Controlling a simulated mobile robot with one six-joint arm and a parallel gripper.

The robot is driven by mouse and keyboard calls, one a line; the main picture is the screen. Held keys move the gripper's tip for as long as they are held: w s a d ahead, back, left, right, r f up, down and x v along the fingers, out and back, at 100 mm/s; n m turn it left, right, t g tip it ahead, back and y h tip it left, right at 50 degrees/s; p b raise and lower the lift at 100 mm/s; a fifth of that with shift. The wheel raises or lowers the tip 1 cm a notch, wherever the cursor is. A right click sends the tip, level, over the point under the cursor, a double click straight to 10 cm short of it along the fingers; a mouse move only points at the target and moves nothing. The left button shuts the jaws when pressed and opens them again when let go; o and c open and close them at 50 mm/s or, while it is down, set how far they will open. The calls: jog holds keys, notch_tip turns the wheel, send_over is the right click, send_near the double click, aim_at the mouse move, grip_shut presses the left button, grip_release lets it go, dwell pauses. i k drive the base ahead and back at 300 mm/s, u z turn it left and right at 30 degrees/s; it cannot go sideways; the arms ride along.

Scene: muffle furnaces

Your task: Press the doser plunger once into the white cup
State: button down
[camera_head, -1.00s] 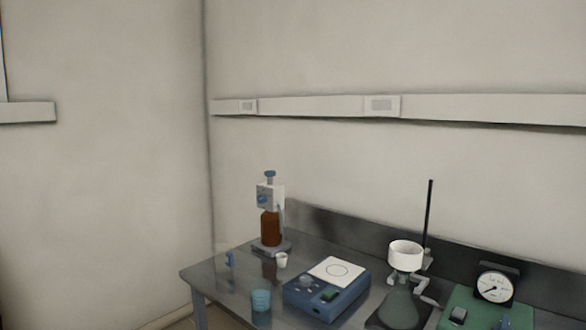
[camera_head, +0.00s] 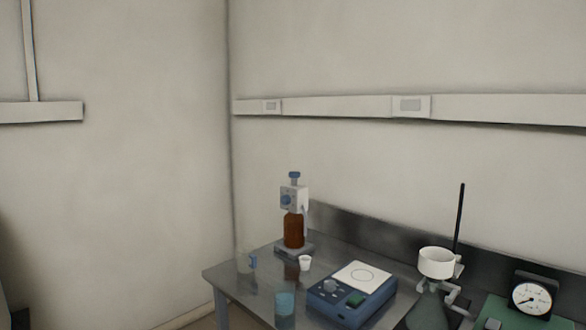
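The doser is a brown bottle (camera_head: 294,230) with a white head (camera_head: 293,197) and a blue plunger knob (camera_head: 294,175) on top. The plunger stands raised above the head. The bottle stands on a grey base (camera_head: 296,249) at the back left of the metal bench. The small white cup (camera_head: 305,263) stands upright on the bench just in front of the base, slightly to its right. What is inside the cup is too small to tell. My gripper is not in view.
On the bench (camera_head: 228,272) are a blue beaker (camera_head: 285,303), a small clear vessel with blue (camera_head: 247,262), and a blue device with a white plate (camera_head: 362,276). Further right are a flask with a white funnel (camera_head: 436,263), a black rod (camera_head: 460,215) and a dial gauge (camera_head: 531,298).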

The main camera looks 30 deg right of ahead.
aim_at(294, 175)
jog(key=i, duration=0.9)
jog(key=z, duration=0.05)
